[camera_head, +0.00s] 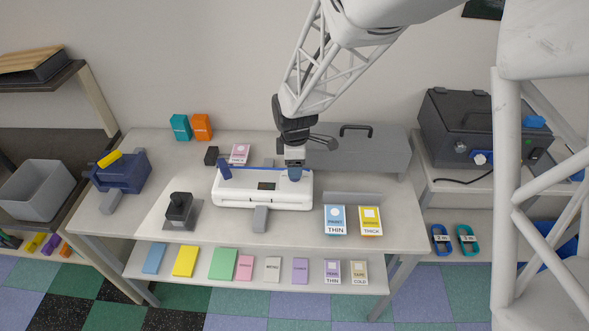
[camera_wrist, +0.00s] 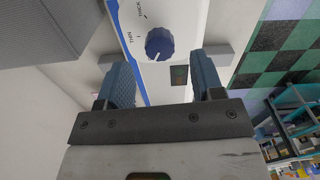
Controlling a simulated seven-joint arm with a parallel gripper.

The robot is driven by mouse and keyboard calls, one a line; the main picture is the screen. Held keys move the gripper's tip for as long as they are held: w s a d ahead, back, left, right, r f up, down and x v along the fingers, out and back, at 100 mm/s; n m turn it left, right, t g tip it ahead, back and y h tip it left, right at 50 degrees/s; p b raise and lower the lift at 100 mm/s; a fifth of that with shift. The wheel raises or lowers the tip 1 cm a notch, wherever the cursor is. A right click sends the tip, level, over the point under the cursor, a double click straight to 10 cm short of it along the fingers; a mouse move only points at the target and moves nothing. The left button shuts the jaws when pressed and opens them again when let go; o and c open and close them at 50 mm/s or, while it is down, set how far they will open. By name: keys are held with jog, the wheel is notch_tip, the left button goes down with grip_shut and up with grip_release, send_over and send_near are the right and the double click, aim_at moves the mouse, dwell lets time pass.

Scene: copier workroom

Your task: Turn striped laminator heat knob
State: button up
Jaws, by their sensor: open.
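The laminator (camera_head: 262,190) is a long white machine with a blue stripe along its back edge, standing mid-table. In the wrist view its dark blue round heat knob (camera_wrist: 160,43) has a white pointer mark at its lower edge. The printed words THIN and THICK show to the left of and above the knob on the white casing (camera_wrist: 125,20). My gripper (camera_head: 295,172) is over the laminator's right end and covers the knob in the head view. In the wrist view my gripper (camera_wrist: 162,75) has its blue-grey fingers apart, with the knob ahead between their lines and nothing held.
Two cards, THIN (camera_head: 335,220) and THICK (camera_head: 371,221), stand at the table's front right. A grey box (camera_head: 362,153) is behind right of the laminator. A black stapler-like device (camera_head: 179,207) and a blue device (camera_head: 122,173) stand left. A dark machine (camera_head: 470,130) is far right.

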jog(key=shift+r, duration=2.1)
jog(key=shift+s+d+r, duration=0.1)
jog(key=shift+d+r, duration=0.1)
jog(key=s+d+r+m+t, duration=0.1)
jog(key=s+d+r+m, duration=0.9)
jog(key=s+d+r, duration=0.25)
jog(key=s+d+r+m, duration=0.2)
jog(key=s+d+m, duration=0.2)
jog(key=s, duration=0.3)
jog(key=s+d+r+m+t, duration=0.1)
jog(key=s+d+r+m, duration=0.2)
jog(key=s+d+m, duration=0.2)
jog(key=s, duration=0.2)
jog(key=shift+s+r+t, duration=0.25)
jog(key=shift+s+t, duration=0.05)
jog(key=shift+s, duration=0.1)
